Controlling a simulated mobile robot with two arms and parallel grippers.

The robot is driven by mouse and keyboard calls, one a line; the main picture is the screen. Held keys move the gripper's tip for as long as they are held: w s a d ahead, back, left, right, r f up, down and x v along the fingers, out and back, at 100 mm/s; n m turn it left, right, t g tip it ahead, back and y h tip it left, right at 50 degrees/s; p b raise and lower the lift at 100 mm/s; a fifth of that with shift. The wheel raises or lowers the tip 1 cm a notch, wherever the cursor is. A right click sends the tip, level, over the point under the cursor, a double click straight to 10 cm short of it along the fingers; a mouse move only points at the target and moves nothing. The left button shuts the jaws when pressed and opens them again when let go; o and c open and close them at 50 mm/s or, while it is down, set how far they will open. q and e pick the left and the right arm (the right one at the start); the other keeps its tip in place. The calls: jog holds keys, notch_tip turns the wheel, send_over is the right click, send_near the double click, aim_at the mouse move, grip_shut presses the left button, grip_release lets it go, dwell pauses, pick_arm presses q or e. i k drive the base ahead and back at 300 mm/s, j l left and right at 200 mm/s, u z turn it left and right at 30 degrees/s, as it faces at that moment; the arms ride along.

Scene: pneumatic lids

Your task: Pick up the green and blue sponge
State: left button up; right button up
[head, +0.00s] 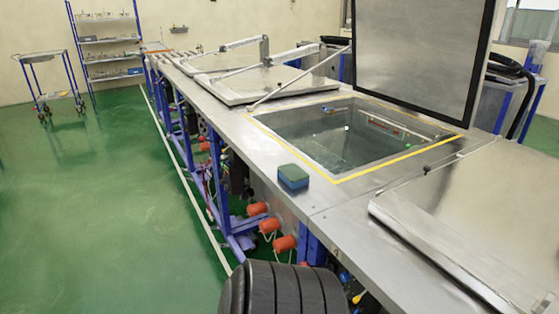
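The green and blue sponge (293,176) lies flat on the metal counter (246,141), close to its front edge and just left of the open tank. Its top is green and its lower side is blue. Nothing touches it. Neither of my grippers shows in the head view. A black ribbed cylindrical part (285,289) stands at the bottom of the view; I cannot tell what it belongs to.
Closed metal lids lie left (255,84) and right (490,220). Orange cylinders (269,225) sit below the counter edge. The green floor (110,200) at left is clear.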

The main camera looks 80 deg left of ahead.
aim_at(291, 175)
jog(key=u, duration=2.65)
